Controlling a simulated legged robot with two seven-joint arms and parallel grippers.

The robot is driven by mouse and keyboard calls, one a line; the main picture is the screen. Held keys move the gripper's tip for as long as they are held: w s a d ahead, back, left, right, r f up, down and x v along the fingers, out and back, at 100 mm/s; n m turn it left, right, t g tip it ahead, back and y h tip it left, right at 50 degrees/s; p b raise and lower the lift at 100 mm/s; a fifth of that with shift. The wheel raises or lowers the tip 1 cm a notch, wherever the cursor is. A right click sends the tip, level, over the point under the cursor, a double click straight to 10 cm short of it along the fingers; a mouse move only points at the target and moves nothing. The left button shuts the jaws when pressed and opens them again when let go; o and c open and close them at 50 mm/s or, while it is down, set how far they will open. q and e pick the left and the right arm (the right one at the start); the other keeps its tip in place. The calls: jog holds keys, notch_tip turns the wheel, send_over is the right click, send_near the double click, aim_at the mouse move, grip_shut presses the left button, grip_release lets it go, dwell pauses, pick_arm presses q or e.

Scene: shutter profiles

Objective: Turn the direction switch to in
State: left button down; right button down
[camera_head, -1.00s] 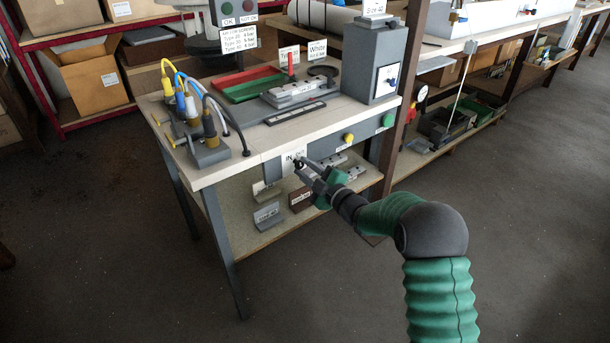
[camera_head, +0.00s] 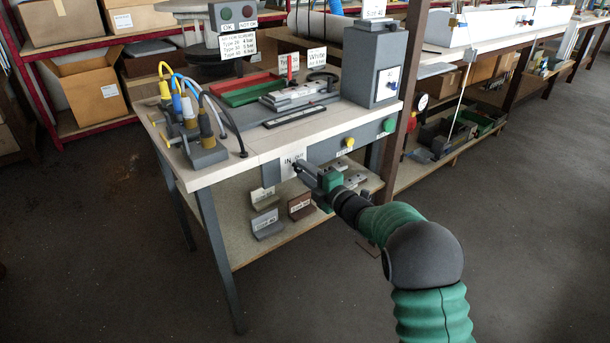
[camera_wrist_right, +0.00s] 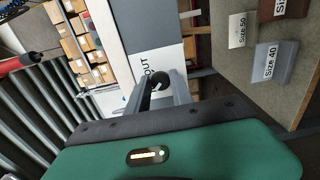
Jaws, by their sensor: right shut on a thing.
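The direction switch is a small dark knob (camera_wrist_right: 160,81) on a white plate marked IN and OUT (camera_head: 289,163), on the front of the workbench (camera_head: 215,174). In the right wrist view the word OUT (camera_wrist_right: 147,67) shows beside the knob, and IN is out of sight. My right gripper (camera_head: 298,168) is at the plate, shut on the knob, with one finger on each side of it in the wrist view (camera_wrist_right: 160,88). In the head view the fingers hide the knob, and I cannot tell which word it points to. My left gripper is out of view.
Yellow (camera_head: 349,142) and green (camera_head: 389,125) buttons sit to the right on the same bench front. Size blocks (camera_head: 267,223) stand on the shelf below. Corded plugs (camera_head: 192,125) stand on the bench's left end. The floor in front is clear.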

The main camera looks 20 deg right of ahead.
jog(key=shift+s+a+f, duration=0.1)
jog(key=shift+a+f, duration=0.05)
jog(key=shift+f, duration=0.25)
jog(key=c, duration=1.3)
grip_release()
jog(key=shift+o, duration=0.8)
jog(key=shift+r, duration=0.2)
jog(key=p+v, duration=0.4)
jog(key=v, duration=1.3)
jog(key=shift+p, duration=0.4)
